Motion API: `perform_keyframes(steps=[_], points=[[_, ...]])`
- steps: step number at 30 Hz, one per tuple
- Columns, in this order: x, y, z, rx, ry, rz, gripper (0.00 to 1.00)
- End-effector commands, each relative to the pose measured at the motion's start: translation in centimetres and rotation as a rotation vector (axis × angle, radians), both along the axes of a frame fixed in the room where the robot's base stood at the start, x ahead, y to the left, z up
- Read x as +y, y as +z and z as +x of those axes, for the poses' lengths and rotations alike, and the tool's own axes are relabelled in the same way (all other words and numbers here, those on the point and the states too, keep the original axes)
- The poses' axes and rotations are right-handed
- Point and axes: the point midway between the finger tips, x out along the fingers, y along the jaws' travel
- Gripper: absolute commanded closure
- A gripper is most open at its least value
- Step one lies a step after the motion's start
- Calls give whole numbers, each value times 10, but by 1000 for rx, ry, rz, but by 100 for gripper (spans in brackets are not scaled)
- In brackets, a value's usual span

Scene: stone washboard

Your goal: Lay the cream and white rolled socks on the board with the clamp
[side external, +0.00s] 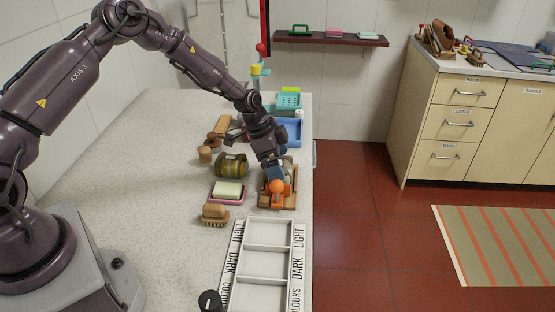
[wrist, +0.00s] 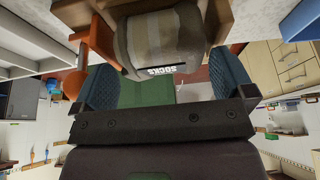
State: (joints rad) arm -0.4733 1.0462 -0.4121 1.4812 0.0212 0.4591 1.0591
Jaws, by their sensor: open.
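The rolled socks (wrist: 160,40), in cream and grey-brown stripes with a label reading SOCKS, lie against the wooden board (wrist: 222,15) in the wrist view. The orange clamp (wrist: 92,45) is beside their left end there. In the side view the board (side external: 290,200) lies near the counter's right edge, with the clamp (side external: 277,187) at its near part. My gripper (side external: 274,175) is low over the board, just behind the clamp, and mostly hides the socks. In the wrist view my blue fingers (wrist: 165,75) are apart, with the roll at and beyond their tips; contact is unclear.
An olive and brown striped roll (side external: 231,165) lies left of the board. Near it are a soap on a pink dish (side external: 227,191) and a brush (side external: 215,214). A white labelled tray (side external: 265,265) is in front; a blue tray (side external: 293,132) is behind.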

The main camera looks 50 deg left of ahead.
Motion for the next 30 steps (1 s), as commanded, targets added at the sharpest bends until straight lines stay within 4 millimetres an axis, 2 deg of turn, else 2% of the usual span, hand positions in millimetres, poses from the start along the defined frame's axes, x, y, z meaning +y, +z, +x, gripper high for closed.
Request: perform_keyframes(steps=[5,12,18,30], points=[[5,17,-3,-2,2,0,0],[19,65,-18,-3,2,2,0],[28,98,-28,-2,2,0,0],[29,121,-36,4,4,13,0]])
